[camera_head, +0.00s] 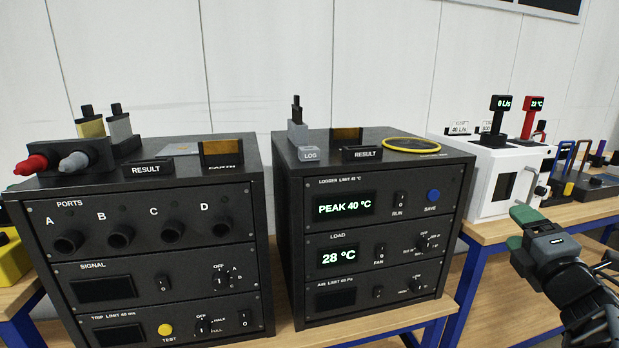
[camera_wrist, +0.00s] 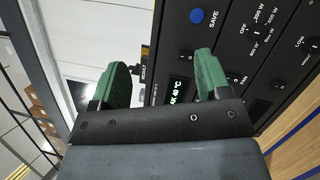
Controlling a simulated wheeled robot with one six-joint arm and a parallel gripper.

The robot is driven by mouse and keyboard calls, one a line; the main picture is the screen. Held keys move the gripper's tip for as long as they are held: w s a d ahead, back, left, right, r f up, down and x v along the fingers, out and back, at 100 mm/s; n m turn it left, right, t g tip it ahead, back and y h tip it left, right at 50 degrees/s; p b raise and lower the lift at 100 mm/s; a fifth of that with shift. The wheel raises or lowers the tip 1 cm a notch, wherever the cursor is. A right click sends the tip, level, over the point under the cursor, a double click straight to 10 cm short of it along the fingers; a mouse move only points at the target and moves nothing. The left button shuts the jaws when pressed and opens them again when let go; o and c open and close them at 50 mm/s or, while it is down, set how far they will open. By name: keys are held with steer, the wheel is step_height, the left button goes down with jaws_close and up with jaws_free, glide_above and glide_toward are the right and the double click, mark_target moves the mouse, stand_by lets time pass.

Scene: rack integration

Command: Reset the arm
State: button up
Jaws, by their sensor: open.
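My gripper (camera_head: 521,231) is at the lower right of the head view, in front of the bench and right of the logger rack. Its two green fingers (camera_wrist: 162,82) stand apart in the wrist view with nothing between them. The logger rack (camera_head: 465,195) has displays reading PEAK 40 °C and 28 °C. In the wrist view the same rack (camera_wrist: 235,60) lies turned on its side beyond the fingers, with the blue SAVE button (camera_wrist: 197,16) near the top. My gripper appears apart from the rack.
A second black rack (camera_head: 262,240) with ports A to D stands at left. A yellow ring (camera_head: 411,139) lies on the logger rack's top. A white box (camera_head: 476,200) with a door and handle stands at right, behind my gripper. Blue-framed benches (camera_head: 470,285) carry them.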

steer(key=w+a+f+m+g+h+p, duration=0.15)
steer(key=a+m+g+p, duration=0.25)
steer(key=m, duration=0.4)
steer(key=w+a+m+g+h+p, duration=0.25)
steer(key=a+m+p, duration=0.2)
steer(key=m, duration=0.25)
steer(key=s+a+f+m+g+y+p, duration=0.2)
steer(key=s+a+f+g+y, duration=0.1)
steer(key=s+a, duration=0.3)
steer(key=s+a+f+m+g+y+p, duration=0.3)
steer(key=s+a+g, duration=0.2)
steer(key=a, duration=0.5)
steer(key=shift+s+f+g+y+p, duration=0.3)
steer(key=shift+s+f+g, duration=0.05)
steer(key=shift+g, duration=0.4)
